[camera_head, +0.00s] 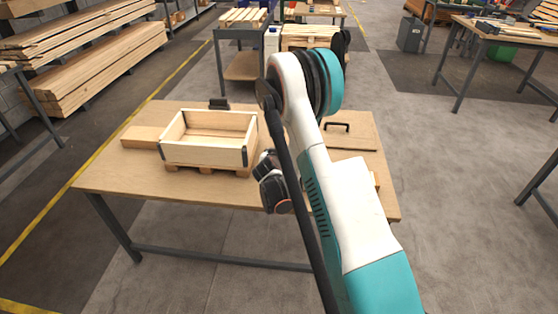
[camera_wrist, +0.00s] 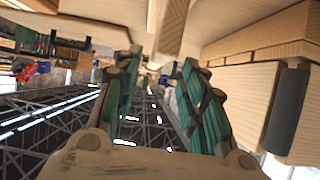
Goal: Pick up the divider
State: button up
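No piece is clearly marked as the divider. In the head view a flat wooden board (camera_head: 140,137) lies left of the open wooden crate (camera_head: 205,153), and a wooden panel (camera_head: 357,137) with a black handle (camera_head: 337,126) lies on the right, partly behind my arm. In the wrist view, which looks upside down, my gripper (camera_wrist: 158,75) has its two green-and-grey fingers apart with nothing held between them. The crate's wooden wall with a black corner piece (camera_wrist: 287,110) is at the right, and a black handle (camera_wrist: 55,43) is at the left. In the head view my arm hides the fingertips.
The crate stands on a small pallet (camera_head: 208,170) on the wooden worktable (camera_head: 120,178). A small black object (camera_head: 219,103) sits behind the crate. The table's front left is bare. Stacked lumber (camera_head: 90,60) is at the left, and other benches stand behind and at the right.

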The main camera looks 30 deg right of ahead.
jog(key=b+x, duration=0.3)
jog(key=x, duration=0.4)
jog(key=shift+d, duration=0.25)
jog(key=shift+r, duration=0.15)
grip_shut()
